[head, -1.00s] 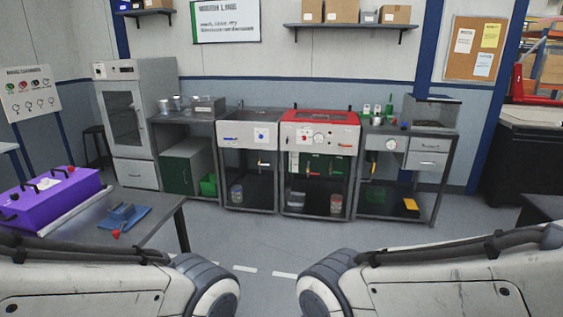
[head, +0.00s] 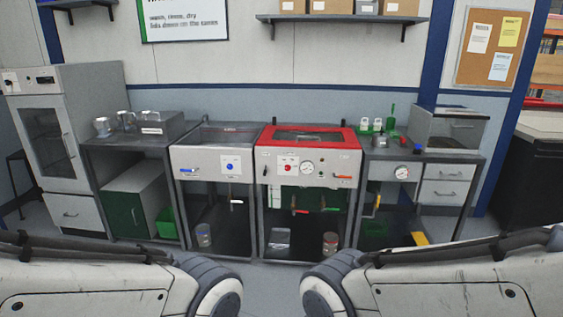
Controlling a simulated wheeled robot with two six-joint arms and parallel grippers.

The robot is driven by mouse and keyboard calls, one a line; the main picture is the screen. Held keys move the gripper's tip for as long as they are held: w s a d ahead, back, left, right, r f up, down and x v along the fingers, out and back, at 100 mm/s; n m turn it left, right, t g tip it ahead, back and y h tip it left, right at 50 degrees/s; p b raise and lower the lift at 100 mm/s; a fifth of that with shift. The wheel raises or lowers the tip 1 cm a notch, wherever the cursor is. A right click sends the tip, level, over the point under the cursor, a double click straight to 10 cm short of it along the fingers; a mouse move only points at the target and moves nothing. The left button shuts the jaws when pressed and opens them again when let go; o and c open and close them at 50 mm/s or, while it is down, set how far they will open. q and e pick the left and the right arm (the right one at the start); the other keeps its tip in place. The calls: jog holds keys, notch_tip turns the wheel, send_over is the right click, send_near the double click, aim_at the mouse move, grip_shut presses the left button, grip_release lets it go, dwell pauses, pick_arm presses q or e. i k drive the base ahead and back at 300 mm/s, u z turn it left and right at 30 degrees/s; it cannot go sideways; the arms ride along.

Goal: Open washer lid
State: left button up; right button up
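Two machines that may be the washer stand side by side against the back wall in the head view. One has a red-framed lid (head: 308,137) with a dark window, lying shut on top. Its white front (head: 310,171) carries a red button, a round gauge and a red handle. To its left is a grey-topped unit (head: 222,160) with a blue button and a blue handle; its top looks closed. I cannot read which one is labelled washer. My two arms show only as white links at the bottom, well short of the machines. Neither gripper is in view.
A tall oven-like cabinet (head: 66,140) and a bench with metal jugs (head: 135,128) stand left. On the right is a bench with drawers (head: 447,181) and a glass-fronted box (head: 447,130). A shelf (head: 342,18) hangs above. The floor before the machines is mostly hidden by my arms.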

aim_at(351, 142)
jog(key=z, duration=0.15)
jog(key=i, duration=2.3)
jog(key=z, duration=0.4)
jog(key=i, duration=0.75)
jog(key=u, duration=0.3)
